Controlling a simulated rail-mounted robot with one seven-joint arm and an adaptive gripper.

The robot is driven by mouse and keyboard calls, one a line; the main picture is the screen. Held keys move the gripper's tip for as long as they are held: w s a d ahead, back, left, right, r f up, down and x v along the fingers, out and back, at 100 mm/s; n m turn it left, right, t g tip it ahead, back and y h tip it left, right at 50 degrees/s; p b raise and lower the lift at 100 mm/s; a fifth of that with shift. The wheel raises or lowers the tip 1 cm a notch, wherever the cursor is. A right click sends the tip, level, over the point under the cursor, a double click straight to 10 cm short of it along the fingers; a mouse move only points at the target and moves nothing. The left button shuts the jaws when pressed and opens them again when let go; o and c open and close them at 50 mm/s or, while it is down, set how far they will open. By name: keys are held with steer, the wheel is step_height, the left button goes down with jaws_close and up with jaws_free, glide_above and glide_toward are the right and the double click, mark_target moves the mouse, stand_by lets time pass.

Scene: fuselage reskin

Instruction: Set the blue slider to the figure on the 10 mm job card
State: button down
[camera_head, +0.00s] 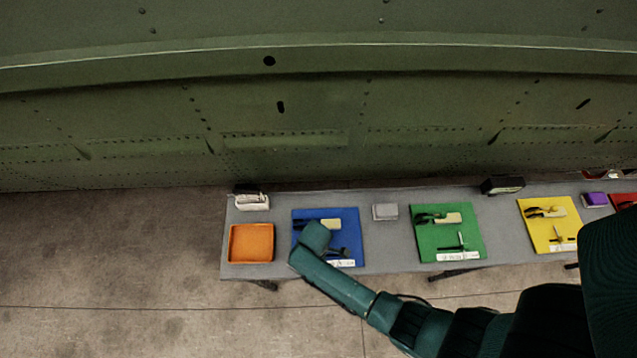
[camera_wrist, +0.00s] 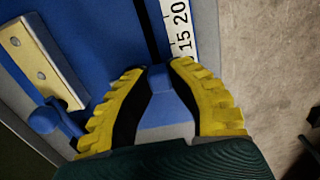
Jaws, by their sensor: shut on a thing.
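The blue board (camera_head: 350,222) lies on the grey table, partly covered by my arm. In the wrist view my gripper (camera_wrist: 158,72) has its yellow ridged fingers closed on the blue slider (camera_wrist: 160,108), one finger on either side. The slider is at the dark slot beside a white scale (camera_wrist: 180,30). The figures 15 and 20 show on the scale; the rest is hidden by my finger, and I cannot tell the slider's reading. The scale also shows in the head view (camera_head: 342,263), too small to read. I cannot pick out the 10 mm job card.
A cream block (camera_wrist: 42,60) and a blue knob (camera_wrist: 44,118) are left of my fingers. An orange tray (camera_head: 251,243) stands left of the blue board, a green board (camera_head: 440,240) and a yellow board (camera_head: 540,215) to its right. The green fuselage skin (camera_head: 300,120) rises behind the table.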

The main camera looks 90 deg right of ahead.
steer(key=c, duration=1)
jaws_free()
steer(key=shift+w, duration=0.25)
steer(key=shift+o, duration=0.2)
step_height(320, 180, up, 12)
